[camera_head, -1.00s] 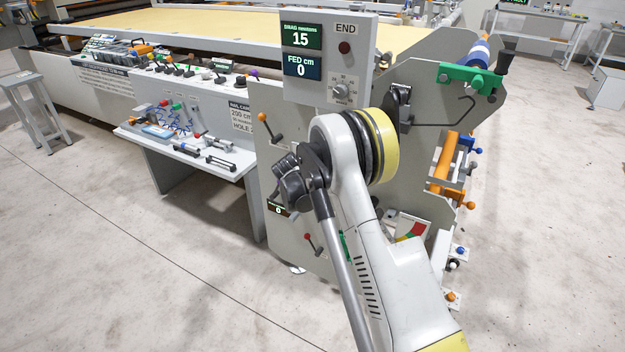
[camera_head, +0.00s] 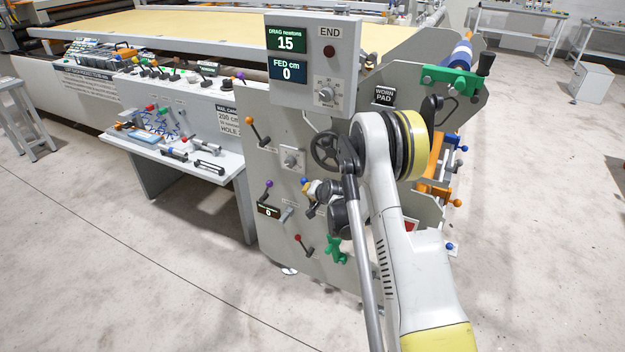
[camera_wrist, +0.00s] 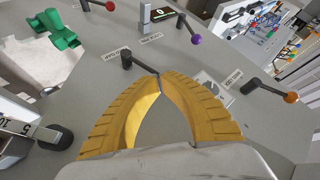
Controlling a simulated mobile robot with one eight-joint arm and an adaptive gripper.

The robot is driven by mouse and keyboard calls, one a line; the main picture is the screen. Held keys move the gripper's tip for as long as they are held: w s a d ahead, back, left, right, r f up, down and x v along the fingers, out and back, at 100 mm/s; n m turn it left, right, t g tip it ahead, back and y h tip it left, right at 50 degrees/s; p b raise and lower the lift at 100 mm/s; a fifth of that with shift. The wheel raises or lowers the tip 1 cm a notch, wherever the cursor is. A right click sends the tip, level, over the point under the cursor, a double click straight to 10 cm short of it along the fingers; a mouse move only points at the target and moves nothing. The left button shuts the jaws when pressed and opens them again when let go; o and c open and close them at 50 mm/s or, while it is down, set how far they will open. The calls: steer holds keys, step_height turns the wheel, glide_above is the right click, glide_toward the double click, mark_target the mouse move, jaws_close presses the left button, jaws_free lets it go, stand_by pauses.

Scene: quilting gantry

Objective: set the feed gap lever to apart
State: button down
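Several levers stand on the grey end panel (camera_head: 262,155). I cannot read which label says feed gap. A lever with a blue knob (camera_head: 303,181) is right at my gripper (camera_head: 312,188). In the wrist view a dark lever (camera_wrist: 140,66) reaches from its pivot to my fingertips (camera_wrist: 160,82), and its knob is hidden behind them. My yellow fingers bow outward and their tips come together; I cannot tell if they touch the lever. Other levers have a purple knob (camera_head: 268,184), a red knob (camera_head: 298,238) and an orange knob (camera_head: 250,121).
A handwheel (camera_head: 325,150) and a dial (camera_head: 291,158) are close above my gripper. A display box (camera_head: 345,55) reads drag 15, fed 0. A small tool shelf (camera_head: 215,160) is at left. Floor is clear in front.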

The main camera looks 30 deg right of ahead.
steer(key=s+d+r+m+t, duration=0.2)
steer(key=d+r+m+t, duration=0.1)
steer(key=d+m, duration=0.25)
steer(key=b+x, duration=0.3)
steer(key=x, duration=0.6)
steer(key=shift+w+a+f+y, duration=0.2)
steer(key=shift+w+a+y, duration=0.1)
steer(key=shift+a, duration=0.15)
